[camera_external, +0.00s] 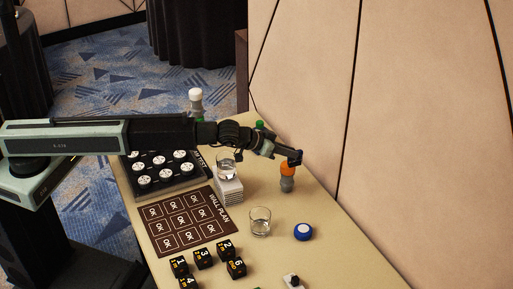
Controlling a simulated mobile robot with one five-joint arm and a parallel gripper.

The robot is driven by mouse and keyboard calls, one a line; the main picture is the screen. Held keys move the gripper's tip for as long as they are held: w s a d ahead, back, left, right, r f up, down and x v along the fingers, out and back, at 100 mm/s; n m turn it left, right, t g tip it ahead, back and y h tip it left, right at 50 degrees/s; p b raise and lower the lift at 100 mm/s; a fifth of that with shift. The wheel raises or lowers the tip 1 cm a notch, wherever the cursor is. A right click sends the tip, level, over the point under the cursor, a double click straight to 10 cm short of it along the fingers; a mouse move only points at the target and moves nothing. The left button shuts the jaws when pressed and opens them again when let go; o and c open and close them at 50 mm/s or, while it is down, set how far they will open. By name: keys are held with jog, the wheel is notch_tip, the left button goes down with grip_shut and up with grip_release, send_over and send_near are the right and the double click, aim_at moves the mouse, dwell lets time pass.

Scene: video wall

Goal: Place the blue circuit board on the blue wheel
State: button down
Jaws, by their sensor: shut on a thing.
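A round blue thing with a white top (303,232), which looks like the blue wheel, lies on the table right of an empty glass. My gripper (294,156) is above the table's far right part, beyond the wheel. It is shut on a small dark bluish thing at its tips, too small to identify surely as the blue circuit board. No other blue board shows on the table.
An orange-topped grey bottle (287,180) stands just below my gripper. A glass (260,221), a white stack (229,187) with another glass on it, a brown wall plan (183,248) and several black numbered cubes (203,258) occupy the table (335,264). A wall borders its right side.

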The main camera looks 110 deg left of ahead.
jog(key=g+y+b, duration=0.1)
jog(key=b, duration=0.1)
send_over(298, 231)
jog(key=f, duration=0.2)
notch_tip(298, 231, down, 10)
jog(key=b, duration=0.9)
jog(key=shift+b, duration=0.4)
jog(key=shift+r, duration=0.2)
jog(key=shift+f, duration=0.15)
jog(key=c, duration=1.4)
grip_release()
jog(key=shift+c, duration=0.2)
